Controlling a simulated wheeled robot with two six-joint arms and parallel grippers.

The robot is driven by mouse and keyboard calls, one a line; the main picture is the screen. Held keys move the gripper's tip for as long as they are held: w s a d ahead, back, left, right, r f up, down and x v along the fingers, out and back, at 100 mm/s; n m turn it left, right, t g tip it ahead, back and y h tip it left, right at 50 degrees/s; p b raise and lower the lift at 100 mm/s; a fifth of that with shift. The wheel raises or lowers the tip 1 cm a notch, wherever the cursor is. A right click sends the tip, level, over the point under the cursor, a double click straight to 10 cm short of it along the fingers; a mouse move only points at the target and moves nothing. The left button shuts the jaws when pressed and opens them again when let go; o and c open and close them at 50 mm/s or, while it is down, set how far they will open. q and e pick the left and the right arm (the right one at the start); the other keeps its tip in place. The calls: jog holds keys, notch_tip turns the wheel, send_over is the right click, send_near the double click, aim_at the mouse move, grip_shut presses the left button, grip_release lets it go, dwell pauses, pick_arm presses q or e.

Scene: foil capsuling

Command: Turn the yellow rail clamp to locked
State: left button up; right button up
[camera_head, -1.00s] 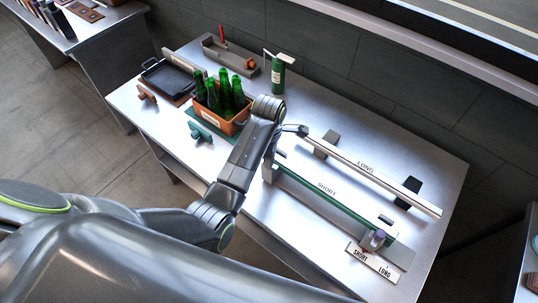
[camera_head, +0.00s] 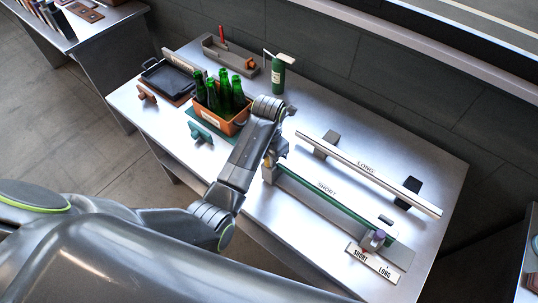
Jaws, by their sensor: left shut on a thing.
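The yellow rail clamp (camera_head: 268,160) shows as a small yellow patch at the far left end of the green rail marked SHORT (camera_head: 335,203). My left gripper (camera_head: 277,154) reaches down over that end and is shut on the clamp. The arm and wrist hide most of the clamp, so I cannot tell its turn angle. My right gripper is not in view.
A silver rail marked LONG (camera_head: 365,168) lies on dark supports behind. A purple knob (camera_head: 377,237) stands at the near end by a SHORT/LONG plate (camera_head: 371,263). An orange crate (camera_head: 233,127) of green bottles and a green dispenser (camera_head: 278,76) stand behind the arm.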

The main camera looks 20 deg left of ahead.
pick_arm(q)
jog(key=shift+n, duration=1.1)
jog(key=o, duration=1)
